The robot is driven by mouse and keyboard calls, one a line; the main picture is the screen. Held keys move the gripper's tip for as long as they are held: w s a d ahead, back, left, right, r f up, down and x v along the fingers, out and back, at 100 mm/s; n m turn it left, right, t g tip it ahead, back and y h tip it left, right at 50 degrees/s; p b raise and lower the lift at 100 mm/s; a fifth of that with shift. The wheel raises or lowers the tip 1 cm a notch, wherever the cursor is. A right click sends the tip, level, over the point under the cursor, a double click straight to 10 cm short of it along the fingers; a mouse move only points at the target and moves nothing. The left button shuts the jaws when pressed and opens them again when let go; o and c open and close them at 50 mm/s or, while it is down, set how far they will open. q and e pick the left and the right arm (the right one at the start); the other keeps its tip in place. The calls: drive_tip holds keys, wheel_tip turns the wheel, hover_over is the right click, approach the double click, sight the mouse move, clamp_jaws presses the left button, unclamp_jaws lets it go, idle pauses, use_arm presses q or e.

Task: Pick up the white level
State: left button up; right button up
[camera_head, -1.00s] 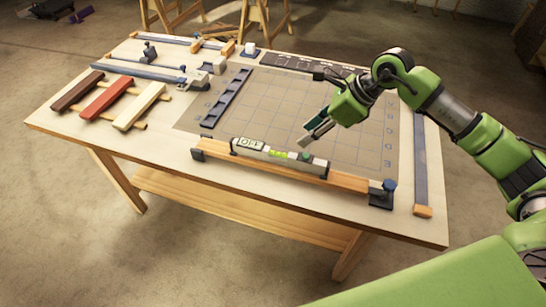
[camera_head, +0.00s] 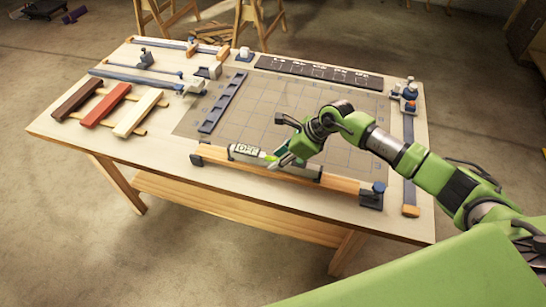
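The white level (camera_head: 246,151) lies along the wooden lath at the front of the table, with a small display at its left end and a green vial near its middle. My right gripper (camera_head: 279,162) is at the middle of the level, with its fingertips at or just above the level's top. It covers part of the level, and the level's right end shows beyond it. I cannot tell whether the fingers are closed on the level. The level appears to rest on or against the lath (camera_head: 342,184). My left gripper is not in view.
Dark end blocks (camera_head: 371,195) hold the lath. Brown, red (camera_head: 106,104) and cream laths lie at the left. A blue slotted rack (camera_head: 222,102) stands on the grid mat (camera_head: 262,93). Clamps line the back left, and a blue bar (camera_head: 409,152) runs along the right.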

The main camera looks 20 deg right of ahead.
drive_tip(key=shift+w+a+f, duration=0.15)
drive_tip(key=shift+a+f, duration=0.15)
drive_tip(key=shift+f, duration=0.3)
clamp_jaws()
drive_tip(key=shift+r, duration=0.1)
drive_tip(key=shift+w, duration=0.1)
